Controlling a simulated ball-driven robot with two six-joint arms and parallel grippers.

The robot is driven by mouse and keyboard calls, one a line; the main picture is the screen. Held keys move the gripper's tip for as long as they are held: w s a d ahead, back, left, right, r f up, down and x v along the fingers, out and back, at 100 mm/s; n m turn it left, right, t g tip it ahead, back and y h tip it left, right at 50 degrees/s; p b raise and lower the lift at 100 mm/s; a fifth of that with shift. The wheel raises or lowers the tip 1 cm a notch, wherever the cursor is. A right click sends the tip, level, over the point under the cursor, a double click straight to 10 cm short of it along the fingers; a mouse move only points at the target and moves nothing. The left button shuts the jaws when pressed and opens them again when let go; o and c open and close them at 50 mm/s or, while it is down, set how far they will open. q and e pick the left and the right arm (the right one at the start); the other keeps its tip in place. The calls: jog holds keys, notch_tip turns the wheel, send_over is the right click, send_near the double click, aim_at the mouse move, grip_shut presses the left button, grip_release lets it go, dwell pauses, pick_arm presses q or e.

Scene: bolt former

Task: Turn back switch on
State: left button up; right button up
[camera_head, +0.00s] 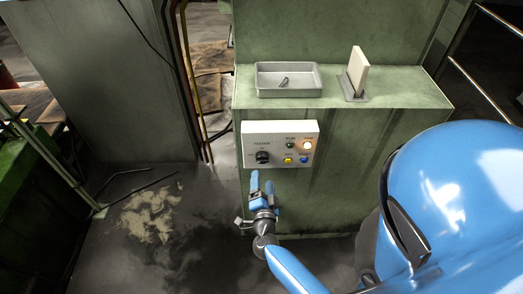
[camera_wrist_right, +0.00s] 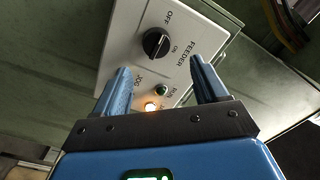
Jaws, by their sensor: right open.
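A white control panel (camera_head: 280,131) is on the front of the green machine. Its black rotary switch (camera_head: 262,157) sits at the panel's lower left. In the right wrist view the switch (camera_wrist_right: 156,43) is beside the words FEEDER, OFF and ON; I cannot tell for sure which word it points to. My right gripper (camera_head: 262,177) is just below the switch in the head view. In the right wrist view the gripper (camera_wrist_right: 160,65) is open and empty, its two blue fingers apart, with the switch beyond the tips. My left gripper is not in view.
Above, a grey tray (camera_head: 290,93) holds a small part, and a pale upright plate (camera_head: 358,70) stands on the ledge.

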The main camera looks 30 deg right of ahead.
aim_at(262, 162)
jog(key=shift+m+g+h, duration=0.3)
jog(key=b+x, duration=0.3)
jog(key=x, duration=0.6)
jog(key=shift+w+f, duration=0.15)
jog(key=shift+f, duration=0.05)
jog(key=shift+r+n+p, duration=0.15)
jog(key=shift+n+p, duration=0.4)
jog(key=shift+n, duration=0.25)
jog(key=n, duration=0.3)
jog(key=shift+p, duration=0.4)
jog(key=shift+r+n+p, duration=0.15)
jog(key=shift+n+p, duration=0.2)
jog(key=shift+n, duration=0.35)
jog(key=n+p, duration=0.2)
jog(key=shift+s+r+p, duration=0.15)
jog(key=shift+s+p, duration=0.05)
jog(key=shift+p, duration=0.15)
jog(key=shift+w+n+p, duration=0.1)
jog(key=shift+n+p, duration=0.75)
jog(key=shift+n, duration=0.35)
jog(key=shift+f+n, duration=0.35)
jog(key=shift+n, duration=0.05)
